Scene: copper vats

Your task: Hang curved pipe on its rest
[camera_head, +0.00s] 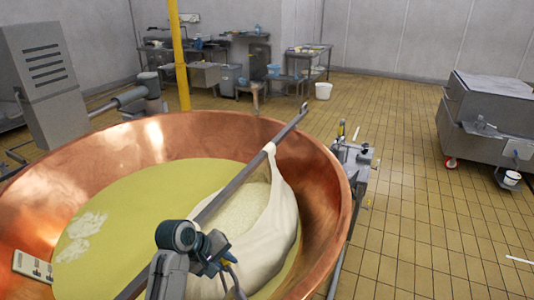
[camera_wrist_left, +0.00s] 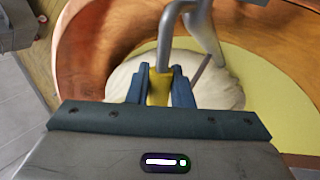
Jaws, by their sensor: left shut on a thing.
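In the left wrist view, the grey curved pipe (camera_wrist_left: 166,45) rises from a yellow part (camera_wrist_left: 159,88) and bends over at the top. My left gripper (camera_wrist_left: 158,80) is shut on this yellow part with its two blue fingers. In the head view, my left gripper (camera_head: 228,262) is low in the middle, over the near side of the copper vat (camera_head: 325,210). It hides much of what it holds there. I cannot pick out the pipe's rest with certainty. My right gripper is not in view.
A long metal bar (camera_head: 235,182) crosses the vat, with a white cloth bag (camera_head: 275,225) hanging from it. Yellow liquid (camera_head: 130,225) fills the vat's left part. A grey fixture (camera_head: 355,165) stands by the right rim. The tiled floor (camera_head: 410,235) is open at the right.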

